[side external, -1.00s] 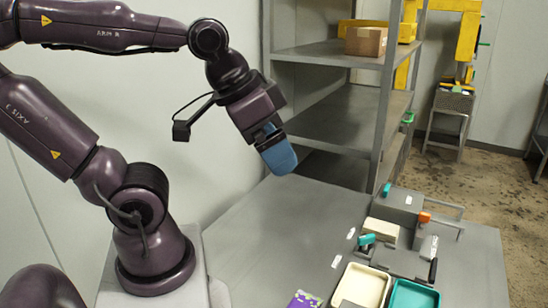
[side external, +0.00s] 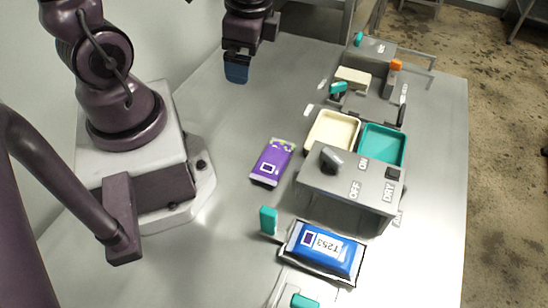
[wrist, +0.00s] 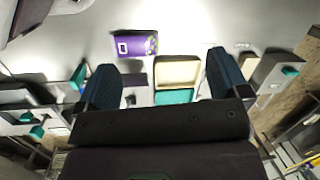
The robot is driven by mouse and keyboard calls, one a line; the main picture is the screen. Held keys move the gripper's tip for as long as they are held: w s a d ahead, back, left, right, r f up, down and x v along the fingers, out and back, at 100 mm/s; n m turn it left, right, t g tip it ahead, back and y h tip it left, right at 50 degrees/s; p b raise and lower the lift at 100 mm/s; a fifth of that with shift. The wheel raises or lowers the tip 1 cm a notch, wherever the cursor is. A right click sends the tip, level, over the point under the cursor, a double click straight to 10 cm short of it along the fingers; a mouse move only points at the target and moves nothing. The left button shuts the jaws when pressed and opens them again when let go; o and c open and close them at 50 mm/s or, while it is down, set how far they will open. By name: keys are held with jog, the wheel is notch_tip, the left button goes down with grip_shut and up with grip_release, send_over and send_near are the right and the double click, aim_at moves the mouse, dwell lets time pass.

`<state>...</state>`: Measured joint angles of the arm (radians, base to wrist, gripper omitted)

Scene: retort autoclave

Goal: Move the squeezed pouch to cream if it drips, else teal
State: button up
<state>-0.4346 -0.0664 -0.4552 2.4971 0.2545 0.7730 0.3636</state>
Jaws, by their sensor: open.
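A blue pouch (side external: 325,250) marked T253 lies flat on a dark-edged plate at the front of the table. A smaller purple pouch (side external: 272,162) lies on the open table, left of the trays; it also shows in the wrist view (wrist: 137,44). The cream tray (side external: 316,145) and the teal tray (side external: 384,160) stand side by side and look empty. My gripper (side external: 237,74) is above the far left of the table, apart from both pouches. In the wrist view its fingers are spread with nothing between them. I cannot tell whether either pouch drips.
A grey box (side external: 345,200) with a dark knob and OFF, ON and DRY labels stands between the trays and the blue pouch. A teal-handled post (side external: 268,220) stands beside that pouch. Grey fixtures with teal and orange handles (side external: 396,64) fill the back right. The table's left middle is clear.

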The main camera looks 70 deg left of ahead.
notch_tip(320, 180, down, 6)
jog(key=d+m+h, duration=0.1)
jog(key=d+m, duration=0.1)
jog(key=m, duration=0.6)
jog(key=m+h, duration=0.1)
jog(key=m, duration=1.1)
send_over(274, 156)
notch_tip(274, 156, down, 2)
jog(key=shift+t, duration=0.3)
notch_tip(274, 156, down, 8)
jog(key=shift+s+r, duration=0.1)
jog(key=shift+r, duration=0.1)
jog(key=shift+d+f, duration=0.1)
jog(key=shift+f, duration=2.55)
jog(key=shift+c, duration=0.4)
